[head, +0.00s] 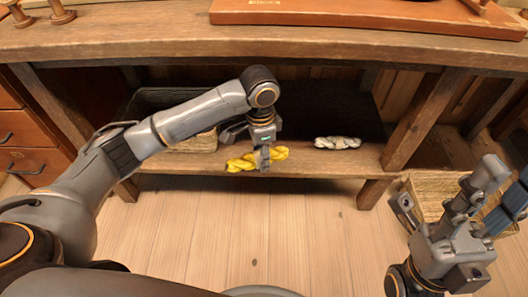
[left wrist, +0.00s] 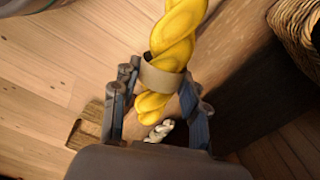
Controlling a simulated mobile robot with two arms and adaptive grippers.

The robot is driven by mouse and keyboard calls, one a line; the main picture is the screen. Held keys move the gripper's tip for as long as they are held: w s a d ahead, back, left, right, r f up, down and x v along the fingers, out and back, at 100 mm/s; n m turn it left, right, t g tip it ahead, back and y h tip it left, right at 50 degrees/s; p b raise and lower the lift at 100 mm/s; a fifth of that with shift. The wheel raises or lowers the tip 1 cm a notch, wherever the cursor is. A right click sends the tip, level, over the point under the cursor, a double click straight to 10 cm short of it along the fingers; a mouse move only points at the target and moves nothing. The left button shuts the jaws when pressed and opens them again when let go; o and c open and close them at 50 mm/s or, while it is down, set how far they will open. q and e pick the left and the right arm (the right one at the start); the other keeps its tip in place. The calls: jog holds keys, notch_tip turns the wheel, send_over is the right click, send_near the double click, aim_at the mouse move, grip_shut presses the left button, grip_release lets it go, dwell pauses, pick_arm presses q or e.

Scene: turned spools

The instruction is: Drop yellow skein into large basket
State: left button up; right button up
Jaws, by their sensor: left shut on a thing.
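The yellow skein (head: 243,163) is a twisted bundle with a tan paper band. It also shows in the left wrist view (left wrist: 181,40). My left gripper (head: 265,160) is shut on it around the band, at the front edge of the low shelf. I cannot tell whether the skein still touches the shelf. A wicker basket (head: 198,143) stands on the shelf to the left, partly hidden behind my left arm. Another wicker basket (head: 425,187) is at the lower right, partly hidden by my right arm. My right gripper (head: 455,205) is open and empty in front of it.
A white-grey skein (head: 338,142) lies on the low shelf (head: 310,158), right of the yellow one. The wooden bench top (head: 300,42) overhangs the shelf, with a leg (head: 425,118) at right. Drawers (head: 25,135) stand at left. The floor in front (head: 230,230) is clear.

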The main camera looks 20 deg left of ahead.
pick_arm(q)
jog(key=s+a+r+n, duration=0.3)
jog(key=s+r+n, duration=0.2)
jog(key=r+n, duration=0.5)
jog(key=shift+r+n, duration=0.3)
jog(key=shift+r, duration=0.45)
jog(key=shift+a+f, duration=0.1)
